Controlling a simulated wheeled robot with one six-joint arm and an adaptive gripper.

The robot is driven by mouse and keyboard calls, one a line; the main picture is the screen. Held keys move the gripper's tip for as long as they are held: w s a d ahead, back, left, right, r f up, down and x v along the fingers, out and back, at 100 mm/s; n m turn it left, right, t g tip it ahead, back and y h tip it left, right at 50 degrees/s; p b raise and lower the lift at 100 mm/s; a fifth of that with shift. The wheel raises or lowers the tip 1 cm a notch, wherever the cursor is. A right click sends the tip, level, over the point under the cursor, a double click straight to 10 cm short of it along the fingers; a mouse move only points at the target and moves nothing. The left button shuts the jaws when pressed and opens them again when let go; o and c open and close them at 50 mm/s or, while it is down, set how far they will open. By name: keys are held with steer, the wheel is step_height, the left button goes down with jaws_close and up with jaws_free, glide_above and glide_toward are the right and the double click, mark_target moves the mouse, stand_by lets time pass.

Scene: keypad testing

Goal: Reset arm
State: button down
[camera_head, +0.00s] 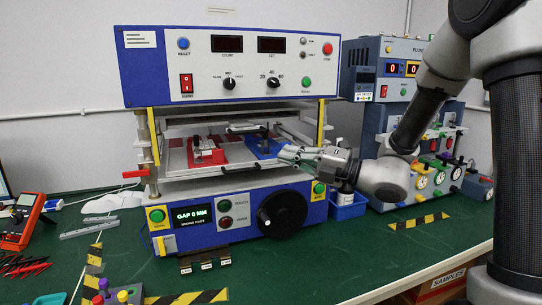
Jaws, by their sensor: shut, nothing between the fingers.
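My gripper (298,154) is shut and empty. It reaches in from the right, its fingertips in front of the test machine's open middle bay, near a blue fixture (262,147). I cannot tell whether it touches anything there. The machine's upper panel (235,65) is white and blue, with two dark displays, knobs and coloured buttons. Its lower panel (215,215) has a green-lit screen reading a gap of 0 mm, buttons and a black handwheel (282,214). A red fixture (205,150) sits on the bay's left side.
A second blue machine (400,75) with dials stands behind my arm at right. A small blue bin (347,208) is beside the test machine. An orange meter (25,220) and red leads lie at left. The green table is mostly clear at front right.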

steer(key=s+d+f+n+g+h, duration=0.4)
steer(key=s+f+n+g, duration=0.15)
steer(key=s+n, duration=0.5)
steer(key=s+d+f+n+g+h, duration=0.4)
steer(key=s+f+n, duration=0.3)
steer(key=n, duration=0.7)
steer(key=s+d+r+n+t+h, duration=0.1)
steer(key=s+d+n+h, duration=0.15)
steer(key=d+n, duration=0.45)
steer(key=s+d+r+n+h, duration=0.15)
steer(key=d+n+h, duration=0.3)
steer(key=d, duration=0.45)
steer(key=s+d+r+n+t+h, duration=0.1)
steer(key=d+r+n+t+h, duration=0.1)
steer(key=d+r+t, duration=0.2)
steer(key=shift+s+r+n, duration=0.4)
steer(key=shift+r, duration=1.05)
